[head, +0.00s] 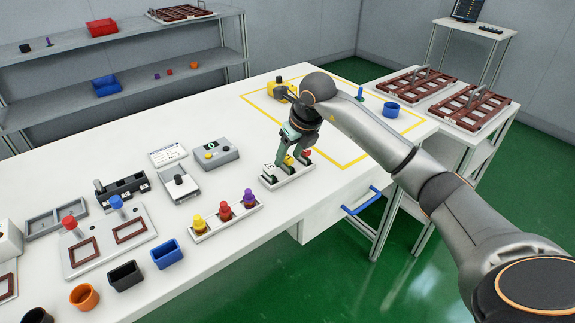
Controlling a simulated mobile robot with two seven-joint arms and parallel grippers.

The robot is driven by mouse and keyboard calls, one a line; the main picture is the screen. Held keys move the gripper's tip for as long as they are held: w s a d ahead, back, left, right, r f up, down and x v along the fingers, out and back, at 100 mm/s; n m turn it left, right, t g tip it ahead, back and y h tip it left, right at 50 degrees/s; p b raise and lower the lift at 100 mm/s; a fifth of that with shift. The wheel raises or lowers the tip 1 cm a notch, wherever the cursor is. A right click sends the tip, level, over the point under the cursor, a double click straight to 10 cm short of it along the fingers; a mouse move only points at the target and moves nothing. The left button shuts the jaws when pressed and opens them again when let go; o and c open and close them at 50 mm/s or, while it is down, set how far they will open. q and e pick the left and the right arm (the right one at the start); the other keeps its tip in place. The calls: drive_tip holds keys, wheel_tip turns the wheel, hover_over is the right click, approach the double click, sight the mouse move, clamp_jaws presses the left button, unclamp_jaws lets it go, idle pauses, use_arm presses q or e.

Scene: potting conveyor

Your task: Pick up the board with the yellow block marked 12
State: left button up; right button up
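A white board (298,177) lies on the table near its front edge, right of centre in the head view. It carries dark fittings, a small yellow block (289,160) and a red piece (307,152). A small pale label with a dark mark shows near its left end; I cannot read it for sure. My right gripper (291,160) points down over the board, its fingers apart on either side of the yellow block. Whether they touch the block is too small to tell. The gripper hides part of the board. My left gripper is not in view.
A rack with yellow, red and purple knobs (227,219) stands left of the board. A grey device with a green display (211,154) is behind it. A blue cup (391,110) and yellow device (283,90) stand farther back. A blue handle (360,202) juts from the table front.

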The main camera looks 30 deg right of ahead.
clamp_jaws()
drive_tip(key=shift+r, duration=0.2)
idle(0.5)
